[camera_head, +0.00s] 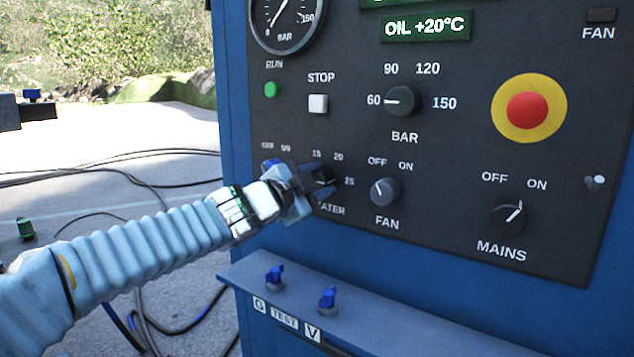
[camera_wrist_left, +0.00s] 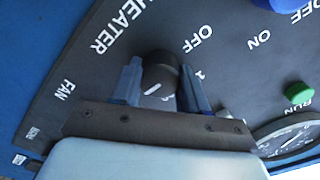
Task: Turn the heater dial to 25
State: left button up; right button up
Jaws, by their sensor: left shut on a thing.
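The heater dial (camera_wrist_left: 160,70) is a black round knob with a white pointer line, seen between my left gripper's fingers (camera_wrist_left: 160,88) in the left wrist view. My left gripper (camera_head: 312,188) is shut on this dial at the panel face. In the head view the gripper hides most of the dial and part of the HEATER label. The marks 15, 20 and 25 show around it; which mark the pointer meets is unclear. My right gripper is not in view.
The fan switch (camera_head: 385,191) sits close right of the gripper. Above are the bar dial (camera_head: 401,101), white stop button (camera_head: 318,103) and red emergency button (camera_head: 528,110). A ledge with blue valves (camera_head: 327,299) juts out below. The green display (camera_head: 427,26) reads +20°C.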

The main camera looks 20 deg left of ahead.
pick_arm(q)
jog(key=shift+f, duration=0.1)
dwell(0.3)
jog(key=o, duration=1.1)
jog(key=shift+c, duration=0.2)
jog(key=p+v, duration=0.2)
jog(key=v, duration=1.1)
jog(key=shift+s+p, duration=0.4)
jog(key=shift+a, duration=0.1)
